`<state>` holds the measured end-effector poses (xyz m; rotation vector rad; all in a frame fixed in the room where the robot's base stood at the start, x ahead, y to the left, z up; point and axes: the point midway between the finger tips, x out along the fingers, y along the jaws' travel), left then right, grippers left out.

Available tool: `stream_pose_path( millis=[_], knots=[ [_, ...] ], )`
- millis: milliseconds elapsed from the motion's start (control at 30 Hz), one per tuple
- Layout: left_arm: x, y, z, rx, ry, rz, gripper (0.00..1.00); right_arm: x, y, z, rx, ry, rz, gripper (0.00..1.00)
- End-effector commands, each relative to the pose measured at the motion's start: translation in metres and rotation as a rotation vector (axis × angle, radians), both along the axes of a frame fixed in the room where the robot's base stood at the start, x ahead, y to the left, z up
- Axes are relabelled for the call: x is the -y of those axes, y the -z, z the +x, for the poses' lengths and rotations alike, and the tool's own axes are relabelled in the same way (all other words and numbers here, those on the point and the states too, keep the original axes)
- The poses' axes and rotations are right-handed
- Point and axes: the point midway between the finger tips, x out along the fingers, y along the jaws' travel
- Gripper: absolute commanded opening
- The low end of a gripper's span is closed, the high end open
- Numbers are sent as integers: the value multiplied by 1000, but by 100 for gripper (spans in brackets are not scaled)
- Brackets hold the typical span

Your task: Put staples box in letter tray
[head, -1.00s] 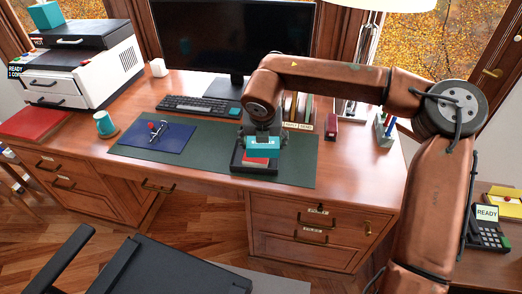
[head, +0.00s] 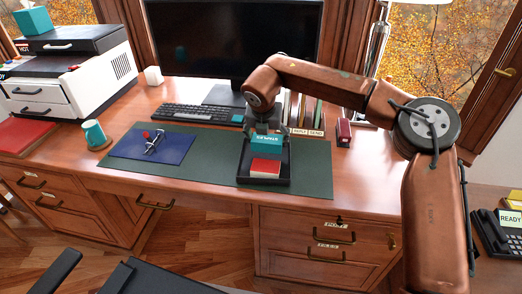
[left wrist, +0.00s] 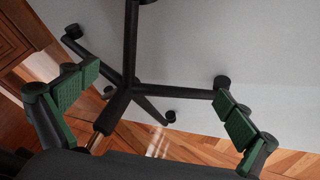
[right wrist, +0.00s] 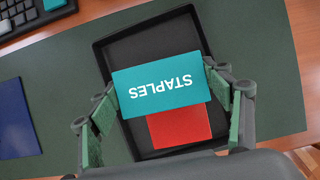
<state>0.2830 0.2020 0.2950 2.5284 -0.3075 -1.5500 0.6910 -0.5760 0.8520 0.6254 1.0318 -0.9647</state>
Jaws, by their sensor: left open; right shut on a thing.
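The teal staples box (head: 265,142) is held in my right gripper (head: 267,129) over the back part of the black letter tray (head: 262,181). In the right wrist view the staples box (right wrist: 159,84) sits between the two green-padded fingers, its STAPLES label up, within the tray's outline (right wrist: 112,45). I cannot tell whether it touches the tray floor. A red box (head: 265,168) lies in the front part of the tray and is partly covered in the right wrist view. My left gripper (left wrist: 156,88) is open and empty, low over the floor near the chair.
The tray stands on a green desk mat (head: 210,165). A blue folder (head: 150,146) with a small metal item lies left. A keyboard (head: 200,113) and monitor stand behind, files and a dark red stapler-like item (head: 344,132) behind right. The mat between folder and tray is clear.

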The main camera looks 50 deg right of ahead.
Motion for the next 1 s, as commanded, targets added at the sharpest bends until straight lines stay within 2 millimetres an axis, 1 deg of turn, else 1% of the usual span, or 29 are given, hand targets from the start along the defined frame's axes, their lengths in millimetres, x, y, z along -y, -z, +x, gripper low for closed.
stream_pose_path(
  millis=[33,167,267,400,467,533,767,933,967,1000],
  knots=[
    [-2,9,-1,9,-1,6,100,2,8,4,-2,0,1,38],
    [-3,12,3,39,-5,8,100,5,10,7,2,0,1,38],
    [-3,19,3,57,-7,10,100,8,17,11,2,0,1,38],
    [-6,31,4,95,-10,18,100,9,39,12,-2,-2,2,38],
    [-7,34,5,108,-10,21,100,9,45,12,0,-1,2,38],
    [-8,35,6,119,-10,23,100,9,47,12,3,-1,0,38],
    [-8,34,7,124,-11,23,100,9,45,11,5,-1,0,38],
    [-9,33,5,138,-10,25,100,9,50,11,3,-1,-1,38],
    [-9,33,4,138,-10,25,100,9,50,11,2,-1,0,72],
    [-9,33,4,137,-10,25,100,9,50,11,2,-1,0,75]
  ],
)
